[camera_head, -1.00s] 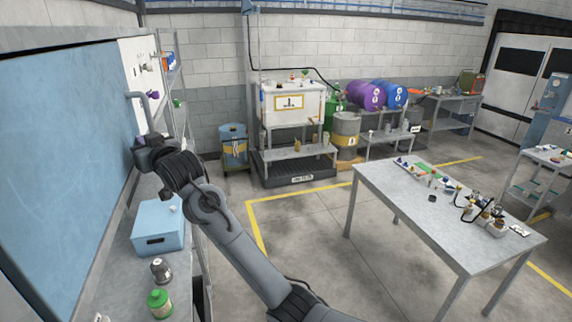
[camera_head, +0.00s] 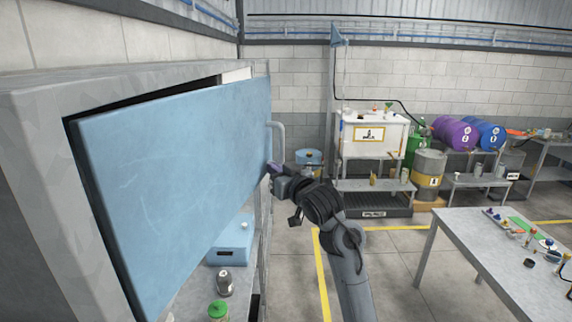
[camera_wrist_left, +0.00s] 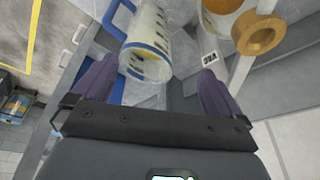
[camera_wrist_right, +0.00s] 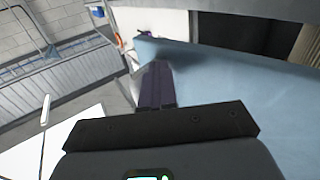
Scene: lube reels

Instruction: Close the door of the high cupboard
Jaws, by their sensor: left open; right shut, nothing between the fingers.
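The high cupboard (camera_head: 45,170) stands at the left in the head view. Its large blue door (camera_head: 180,160) is ajar, with a dark gap along its top edge. A grey bar handle (camera_head: 281,135) is on the door's right edge. My right gripper (camera_head: 274,167) is shut and empty at that edge, just below the handle; contact is unclear. In the right wrist view its closed fingers (camera_wrist_right: 157,72) lie against the blue door (camera_wrist_right: 255,95), with the dark cupboard inside beyond. My left gripper (camera_wrist_left: 163,75) is open and empty, seen only in the left wrist view.
Below the door, a bench holds a light blue box (camera_head: 231,245), a dark-lidded jar (camera_head: 225,283) and a green-capped bottle (camera_head: 217,310). A grey table (camera_head: 480,255) stands at the right. A clear striped container (camera_wrist_left: 147,48) is ahead of my left fingers.

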